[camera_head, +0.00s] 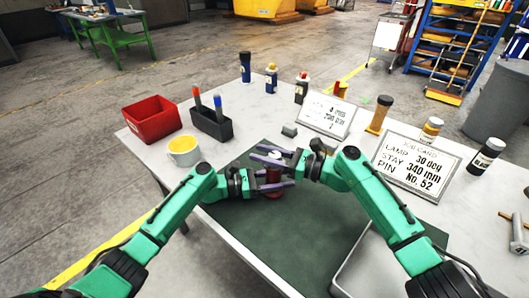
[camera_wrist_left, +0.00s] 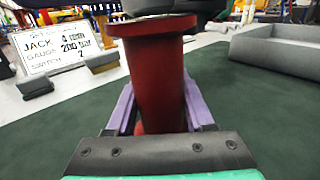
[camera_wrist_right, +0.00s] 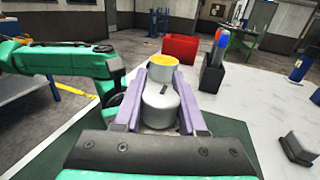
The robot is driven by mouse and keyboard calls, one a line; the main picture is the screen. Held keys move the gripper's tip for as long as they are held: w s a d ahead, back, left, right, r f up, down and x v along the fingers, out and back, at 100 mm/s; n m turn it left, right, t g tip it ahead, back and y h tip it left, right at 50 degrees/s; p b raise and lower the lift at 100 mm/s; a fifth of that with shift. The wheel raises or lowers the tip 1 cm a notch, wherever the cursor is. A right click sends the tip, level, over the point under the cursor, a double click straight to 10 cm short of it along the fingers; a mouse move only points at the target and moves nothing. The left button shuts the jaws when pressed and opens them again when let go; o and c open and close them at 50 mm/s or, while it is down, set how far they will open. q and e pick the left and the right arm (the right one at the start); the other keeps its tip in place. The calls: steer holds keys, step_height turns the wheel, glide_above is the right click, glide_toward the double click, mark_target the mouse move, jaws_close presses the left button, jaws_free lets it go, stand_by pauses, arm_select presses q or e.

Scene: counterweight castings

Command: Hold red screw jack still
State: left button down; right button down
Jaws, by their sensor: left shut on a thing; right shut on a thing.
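The red screw jack (camera_head: 273,176) stands upright on the dark green mat (camera_head: 330,235), between my two grippers. In the left wrist view its red body (camera_wrist_left: 160,80), with a wide flange on top, fills the middle. My left gripper (camera_head: 280,187) is shut around this body, one purple finger on each side. My right gripper (camera_head: 264,155) comes from the right, higher up, and is shut on the jack's pale metal head (camera_wrist_right: 160,108), seen between its fingers in the right wrist view. The fingers partly hide the jack in the head view.
A yellow-filled cup (camera_head: 184,151), a red bin (camera_head: 152,119) and a dark holder (camera_head: 211,124) stand to the left. A small grey block (camera_head: 289,130), two cards (camera_head: 326,113) (camera_head: 415,162) and several bottles stand behind and right. A grey tray edge (camera_wrist_left: 275,48) lies near the jack.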

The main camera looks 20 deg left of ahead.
steer(key=shift+w+d+r+n+g, duration=0.1)
steer(key=shift+w+d+n+g, duration=0.1)
steer(key=shift+n+g, duration=0.3)
steer(key=shift+s+g, duration=0.2)
steer(key=shift+g, duration=0.2)
steer(key=shift+f, duration=0.2)
steer(key=shift+c, duration=2.3)
jaws_free()
steer(key=shift+s, duration=0.1)
steer(key=shift+a, duration=0.1)
steer(key=d, duration=1.2)
steer(key=shift+w, duration=0.25)
